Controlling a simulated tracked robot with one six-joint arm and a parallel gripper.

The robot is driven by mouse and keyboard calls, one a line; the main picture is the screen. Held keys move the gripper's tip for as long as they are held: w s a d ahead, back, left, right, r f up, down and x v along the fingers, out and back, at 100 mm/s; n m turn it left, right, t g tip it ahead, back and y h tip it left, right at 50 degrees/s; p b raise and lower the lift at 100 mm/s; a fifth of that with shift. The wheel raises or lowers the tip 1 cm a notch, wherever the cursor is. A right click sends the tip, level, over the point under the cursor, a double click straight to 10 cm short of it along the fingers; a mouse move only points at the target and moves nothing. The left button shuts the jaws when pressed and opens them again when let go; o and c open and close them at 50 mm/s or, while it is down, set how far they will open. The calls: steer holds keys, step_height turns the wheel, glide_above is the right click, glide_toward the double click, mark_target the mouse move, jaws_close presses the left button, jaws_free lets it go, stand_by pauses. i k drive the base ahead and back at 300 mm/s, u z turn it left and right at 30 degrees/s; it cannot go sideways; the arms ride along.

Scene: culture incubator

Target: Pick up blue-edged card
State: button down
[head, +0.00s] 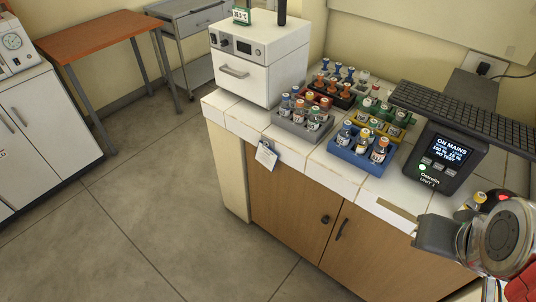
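A small white card (266,155) with a dark, bluish edge hangs on the front of the counter, below its left part. It has small print that I cannot read. It is the only thing I see that may be the blue-edged card. My gripper (436,236) is at the lower right, near the counter's front edge, well to the right of the card and apart from it. Its fingers are not clear, so I cannot tell whether it is open or shut.
The tiled counter (228,118) holds a white oven-like box (238,80), a grey rack (284,127), a blue rack (345,155) with vials, and a black display unit (446,158). An orange table (98,34) stands at the upper left. The floor (150,215) before the card is clear.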

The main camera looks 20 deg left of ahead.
mark_target(265, 155)
steer(key=u, duration=2.4)
steer(key=i, duration=1.95)
steer(key=u, duration=0.05)
